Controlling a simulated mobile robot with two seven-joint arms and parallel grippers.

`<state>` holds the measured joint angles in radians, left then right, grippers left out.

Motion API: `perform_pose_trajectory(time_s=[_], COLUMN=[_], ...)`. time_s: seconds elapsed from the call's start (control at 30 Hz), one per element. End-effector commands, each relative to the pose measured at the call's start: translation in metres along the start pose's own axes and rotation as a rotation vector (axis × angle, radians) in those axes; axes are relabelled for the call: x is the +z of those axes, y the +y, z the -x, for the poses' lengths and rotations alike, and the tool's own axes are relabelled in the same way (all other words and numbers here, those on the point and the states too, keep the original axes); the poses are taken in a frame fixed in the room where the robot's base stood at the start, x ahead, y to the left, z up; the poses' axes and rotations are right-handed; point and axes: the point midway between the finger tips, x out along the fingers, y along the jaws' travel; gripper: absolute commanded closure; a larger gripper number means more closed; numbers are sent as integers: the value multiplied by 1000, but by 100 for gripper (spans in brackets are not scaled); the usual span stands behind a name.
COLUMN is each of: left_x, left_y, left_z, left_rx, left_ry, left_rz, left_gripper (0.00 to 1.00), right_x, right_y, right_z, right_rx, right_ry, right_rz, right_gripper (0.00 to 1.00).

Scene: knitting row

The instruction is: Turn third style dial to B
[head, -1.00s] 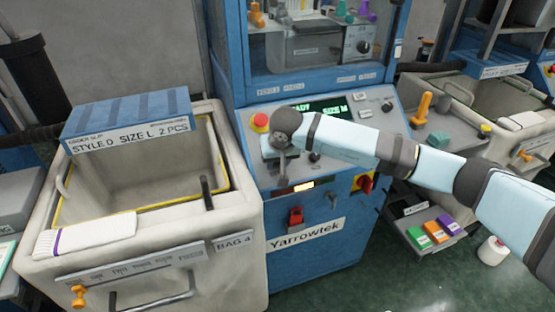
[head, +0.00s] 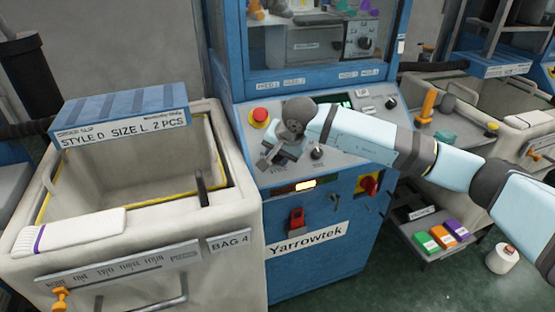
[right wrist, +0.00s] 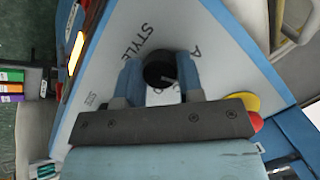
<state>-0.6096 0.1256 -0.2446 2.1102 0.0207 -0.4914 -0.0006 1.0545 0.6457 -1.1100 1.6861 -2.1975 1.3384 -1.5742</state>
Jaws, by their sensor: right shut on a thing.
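The style dial (right wrist: 159,70) is a small black round knob on the grey control panel, with the word STYLE and letters printed around it. In the right wrist view it sits between the two fingers of my right gripper (right wrist: 160,78), which is shut on it. The letter A is readable; where the dial's pointer stands I cannot tell. In the head view my right gripper (head: 277,156) covers the dial on the panel of the Yarrowtek machine (head: 330,262). My left gripper is not in view.
A second black knob (head: 317,153) is just right of my gripper. A red stop button (head: 259,116) is at the panel's upper left. A cream bin (head: 225,215) with an order slip (head: 125,133) reading STYLE D SIZE L stands left.

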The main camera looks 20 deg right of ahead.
Motion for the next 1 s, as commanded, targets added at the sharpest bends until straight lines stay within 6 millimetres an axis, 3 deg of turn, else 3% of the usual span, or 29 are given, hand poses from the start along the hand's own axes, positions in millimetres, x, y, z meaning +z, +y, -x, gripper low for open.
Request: perform_pose_trajectory(time_s=[0.6,0.63,0.7,1.0], left_x=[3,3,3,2], left_y=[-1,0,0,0], left_z=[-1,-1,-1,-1], left_rx=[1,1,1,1], left_ry=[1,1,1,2], left_rz=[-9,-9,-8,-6], left_gripper=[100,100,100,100], right_x=[0,0,0,0], right_y=[1,1,1,0], right_z=[0,0,0,1], right_rx=[-8,-8,-9,-11], right_ry=[-3,-3,-3,-2], right_rz=[-45,-44,-44,-43], right_gripper=[89,58,42,41])
